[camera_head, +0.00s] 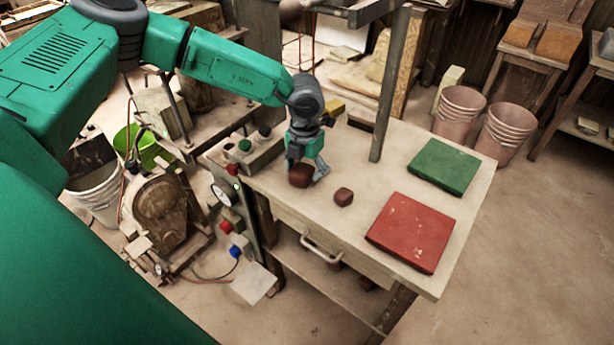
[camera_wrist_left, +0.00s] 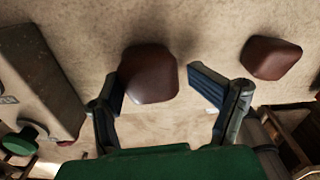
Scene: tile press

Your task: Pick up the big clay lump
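The big clay lump (camera_head: 300,176) is dark reddish brown and rests on the table under my left gripper (camera_head: 307,168). In the left wrist view the big clay lump (camera_wrist_left: 148,72) shows between and partly beyond the two spread fingertips, closer to the left-hand finger. My left gripper (camera_wrist_left: 158,88) is open and points down; whether a finger touches the lump I cannot tell. A smaller clay lump (camera_head: 343,197) lies to the right on the table, outside the fingers; it also shows in the wrist view (camera_wrist_left: 271,58). My right gripper is not in view.
The pale table (camera_head: 330,225) holds a green slab (camera_head: 444,166) and a red slab (camera_head: 411,233) on its right side. A control box with buttons (camera_head: 252,153) stands left of the gripper. A metal post (camera_head: 389,90) rises behind the lumps.

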